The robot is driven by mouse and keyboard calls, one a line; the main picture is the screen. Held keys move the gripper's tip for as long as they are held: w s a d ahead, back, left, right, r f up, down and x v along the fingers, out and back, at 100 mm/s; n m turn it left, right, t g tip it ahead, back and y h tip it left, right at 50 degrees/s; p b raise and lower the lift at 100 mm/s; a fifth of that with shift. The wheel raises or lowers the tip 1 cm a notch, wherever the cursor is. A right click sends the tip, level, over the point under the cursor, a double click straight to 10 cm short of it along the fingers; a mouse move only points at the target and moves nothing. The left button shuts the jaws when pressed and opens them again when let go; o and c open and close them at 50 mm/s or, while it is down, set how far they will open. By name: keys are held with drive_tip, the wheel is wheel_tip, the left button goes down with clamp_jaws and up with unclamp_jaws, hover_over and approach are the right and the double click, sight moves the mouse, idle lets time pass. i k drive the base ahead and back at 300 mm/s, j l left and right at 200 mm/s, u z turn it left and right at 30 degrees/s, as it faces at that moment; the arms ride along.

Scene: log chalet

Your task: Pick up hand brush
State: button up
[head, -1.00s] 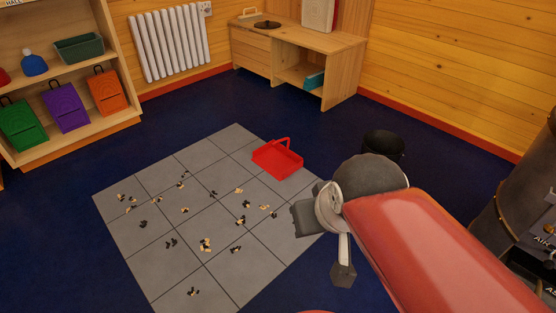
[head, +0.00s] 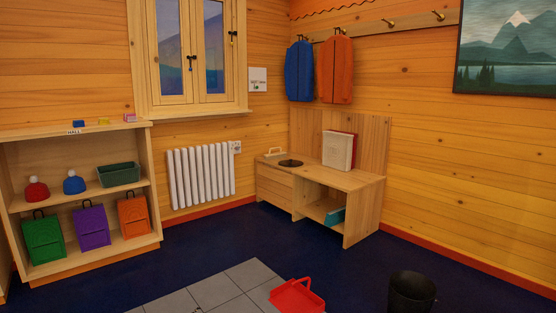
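A small pale wooden item with a raised handle (head: 274,153) sits on the left end of the wooden bench (head: 350,183). It may be the hand brush, but it is too small to tell. A dark oval (head: 291,163) lies on the bench top just right of it. A red dustpan (head: 297,297) with an upright handle lies on the grey tiles at the bottom edge, partly cut off. My gripper and arm are not in the picture.
A black bin (head: 411,292) stands on the blue floor at lower right. Shelves with backpacks (head: 92,227) stand at left, a white radiator (head: 201,176) beside them. Books (head: 339,150) stand on the bench. Blue floor in front of the bench is clear.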

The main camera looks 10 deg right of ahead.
sight(270, 155)
drive_tip(key=i+j+u, duration=0.3)
drive_tip(key=i, duration=0.5)
drive_tip(key=i+u, duration=0.35)
drive_tip(key=i, duration=0.5)
drive_tip(key=i+l+u, duration=0.3)
drive_tip(key=i, duration=0.5)
drive_tip(key=i+l+z, duration=0.15)
drive_tip(key=i+z, duration=0.25)
drive_tip(key=i, duration=0.15)
drive_tip(key=i+z, duration=0.35)
drive_tip(key=i, duration=0.2)
drive_tip(key=i+j+z, duration=0.2)
drive_tip(key=i+z, duration=0.2)
drive_tip(key=i, duration=0.2)
drive_tip(key=i+j+z, duration=0.4)
drive_tip(key=i+z, duration=0.2)
drive_tip(key=i, duration=0.25)
drive_tip(key=i+z, duration=0.2)
drive_tip(key=i, duration=0.3)
drive_tip(key=i+z, duration=0.25)
drive_tip(key=i, duration=0.2)
drive_tip(key=i+j+z, duration=0.2)
drive_tip(key=i, duration=0.25)
drive_tip(key=i+j+z, duration=0.2)
drive_tip(key=i, duration=0.25)
drive_tip(key=i+j+z, duration=0.2)
drive_tip(key=i+j, duration=0.1)
drive_tip(key=i, duration=0.1)
